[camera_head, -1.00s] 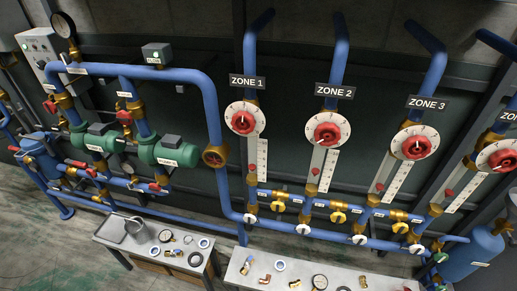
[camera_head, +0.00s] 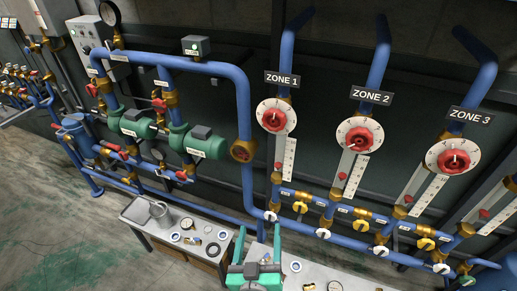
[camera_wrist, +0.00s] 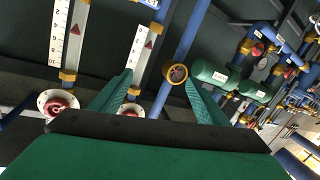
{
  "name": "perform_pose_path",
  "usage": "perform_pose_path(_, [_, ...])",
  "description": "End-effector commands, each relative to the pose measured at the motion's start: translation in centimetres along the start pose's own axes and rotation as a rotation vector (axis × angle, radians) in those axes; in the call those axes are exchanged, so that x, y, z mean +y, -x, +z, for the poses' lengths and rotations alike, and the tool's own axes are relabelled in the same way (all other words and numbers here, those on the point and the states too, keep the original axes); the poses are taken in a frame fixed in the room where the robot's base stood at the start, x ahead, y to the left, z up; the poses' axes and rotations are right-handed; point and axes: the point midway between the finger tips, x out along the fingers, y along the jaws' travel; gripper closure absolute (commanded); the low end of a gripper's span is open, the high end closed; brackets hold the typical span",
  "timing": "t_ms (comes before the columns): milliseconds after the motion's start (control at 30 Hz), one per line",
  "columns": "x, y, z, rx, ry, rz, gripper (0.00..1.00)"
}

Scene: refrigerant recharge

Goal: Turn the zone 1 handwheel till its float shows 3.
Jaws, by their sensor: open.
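The zone 1 handwheel (camera_head: 273,119) is a red wheel on a white round dial, under the ZONE 1 sign (camera_head: 282,79) in the head view. A white scale (camera_head: 289,158) hangs below it, with a small red float (camera_head: 278,165) beside its lower part; its reading is too small to tell. In the wrist view, upside down, the zone 1 handwheel (camera_wrist: 130,110) appears just past one finger, partly hidden. My gripper (camera_head: 258,243) is open and empty, low in the head view and well apart from the handwheel. Its green fingers (camera_wrist: 160,92) spread in the wrist view.
The zone 2 handwheel (camera_head: 359,134) and zone 3 handwheel (camera_head: 453,157) stand to the right. Green pumps (camera_head: 205,143) and blue pipes are at left. A low bench (camera_head: 155,233) with small parts stands below. Open floor lies at the lower left.

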Motion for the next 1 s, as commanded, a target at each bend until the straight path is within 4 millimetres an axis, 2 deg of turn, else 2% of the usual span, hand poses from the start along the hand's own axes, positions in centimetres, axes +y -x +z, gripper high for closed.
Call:
perform_pose_path(33, [0.1, -1.3, -1.8, 0.018, -0.002, 0.016, 0.31])
perform_pose_path(100, [0.4, -2.7, -3.9, 0.027, -0.006, 0.041, 0.31])
perform_pose_path(300, [1.4, -6.0, -10.1, 0.050, -0.044, 0.119, 0.31])
perform_pose_path(600, [3.2, -8.2, -19.3, 0.069, -0.158, 0.231, 0.31])
perform_pose_path(800, [4.1, -8.4, -22.9, 0.068, -0.226, 0.273, 0.31])
perform_pose_path(1000, [4.4, -8.5, -23.8, 0.065, -0.249, 0.287, 0.31])
